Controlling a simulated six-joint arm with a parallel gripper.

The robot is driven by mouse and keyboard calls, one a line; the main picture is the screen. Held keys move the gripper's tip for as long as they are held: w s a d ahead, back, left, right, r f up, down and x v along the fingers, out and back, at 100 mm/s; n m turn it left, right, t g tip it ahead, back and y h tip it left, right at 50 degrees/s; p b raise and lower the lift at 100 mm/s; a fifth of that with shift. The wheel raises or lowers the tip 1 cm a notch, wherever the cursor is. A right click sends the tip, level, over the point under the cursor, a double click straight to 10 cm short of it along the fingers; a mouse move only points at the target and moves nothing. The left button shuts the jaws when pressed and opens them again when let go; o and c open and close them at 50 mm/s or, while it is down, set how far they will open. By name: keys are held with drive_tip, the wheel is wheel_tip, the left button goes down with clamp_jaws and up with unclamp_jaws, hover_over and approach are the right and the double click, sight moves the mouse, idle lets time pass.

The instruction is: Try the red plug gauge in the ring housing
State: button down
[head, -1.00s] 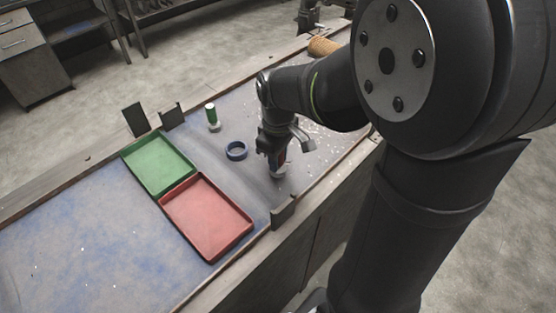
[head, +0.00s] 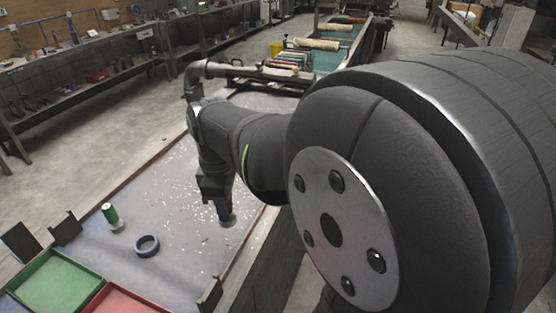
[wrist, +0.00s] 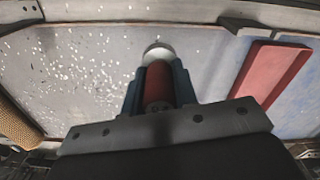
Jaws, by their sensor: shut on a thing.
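The red plug gauge (wrist: 158,84) is clamped between the two jaws of my gripper (wrist: 159,76) in the wrist view, its pale metal end (wrist: 158,50) sticking out past the jaws. In the head view my gripper (head: 222,203) holds the gauge (head: 228,219) low over the speckled part of the bench; whether it touches the surface I cannot tell. The blue ring housing (head: 147,246) lies flat on the bench, left of and nearer than my gripper, with its hole open. The ring does not show in the wrist view.
A green-handled gauge (head: 110,214) stands left of the ring. Green (head: 55,282) and red (head: 122,301) trays are at the lower left. Dark brackets (head: 64,229) (head: 210,293) stand at the bench edges. A tan ribbed roll (wrist: 16,130) shows in the wrist view.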

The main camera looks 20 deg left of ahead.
drive_tip(key=s+a+f+n, duration=0.2)
drive_tip(key=s+a+n, duration=0.15)
drive_tip(key=a, duration=0.65)
drive_tip(key=s+a+f+n, duration=0.15)
drive_tip(key=s+a, duration=0.35)
drive_tip(key=a, duration=0.6)
drive_tip(key=shift+n, duration=0.3)
drive_tip(key=shift+w+d+f, duration=0.1)
drive_tip(key=shift+f, duration=1.05)
drive_tip(key=shift+w+d+f, duration=0.1)
drive_tip(key=shift+f, duration=1.05)
drive_tip(key=shift+f, duration=1.45)
drive_tip(key=shift+r, duration=0.1)
idle(0.3)
wheel_tip(320, 180, up, 7)
idle(1.2)
